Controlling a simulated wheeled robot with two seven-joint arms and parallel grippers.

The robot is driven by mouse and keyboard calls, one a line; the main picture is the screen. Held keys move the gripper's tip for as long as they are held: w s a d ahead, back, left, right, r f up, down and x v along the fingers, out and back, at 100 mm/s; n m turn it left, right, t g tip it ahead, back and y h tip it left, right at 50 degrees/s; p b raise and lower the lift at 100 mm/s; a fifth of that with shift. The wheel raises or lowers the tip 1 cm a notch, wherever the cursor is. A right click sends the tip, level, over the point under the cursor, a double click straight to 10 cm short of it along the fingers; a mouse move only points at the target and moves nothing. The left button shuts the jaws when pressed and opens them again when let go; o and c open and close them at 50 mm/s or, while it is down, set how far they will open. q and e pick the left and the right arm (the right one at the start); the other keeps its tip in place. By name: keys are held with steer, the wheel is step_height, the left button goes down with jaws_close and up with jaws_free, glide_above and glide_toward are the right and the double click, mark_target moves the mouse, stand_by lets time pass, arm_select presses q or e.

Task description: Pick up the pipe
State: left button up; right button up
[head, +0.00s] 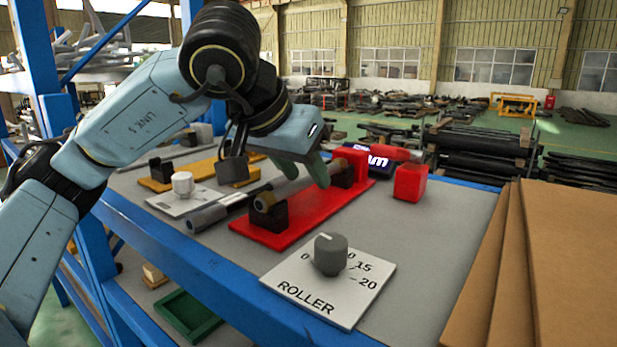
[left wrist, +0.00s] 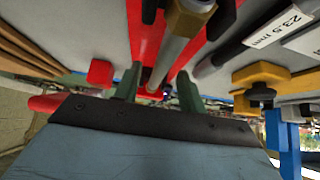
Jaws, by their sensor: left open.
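The grey pipe (head: 292,188) lies across black cradles on a red stand (head: 272,239). Its near end has a brownish hexagonal fitting (left wrist: 187,18), which shows in the left wrist view. My left gripper (head: 318,172) is over the middle of the pipe, with its green fingers pointing down. In the left wrist view the open fingers (left wrist: 157,88) stand on either side of the pipe's line, with the pipe running between them. I cannot tell whether they touch it. The gripper hides part of the pipe. My right gripper is not in view.
A white ROLLER dial plate (head: 318,303) lies at the table's front edge. A red block (head: 410,183) stands right of the stand. A dark-and-grey rod (head: 222,209) and yellow stand (head: 160,184) are to the left. Brown boards (head: 573,260) lean at right.

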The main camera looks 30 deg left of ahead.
arm_select(q)
jaws_close()
stand_by(0.4)
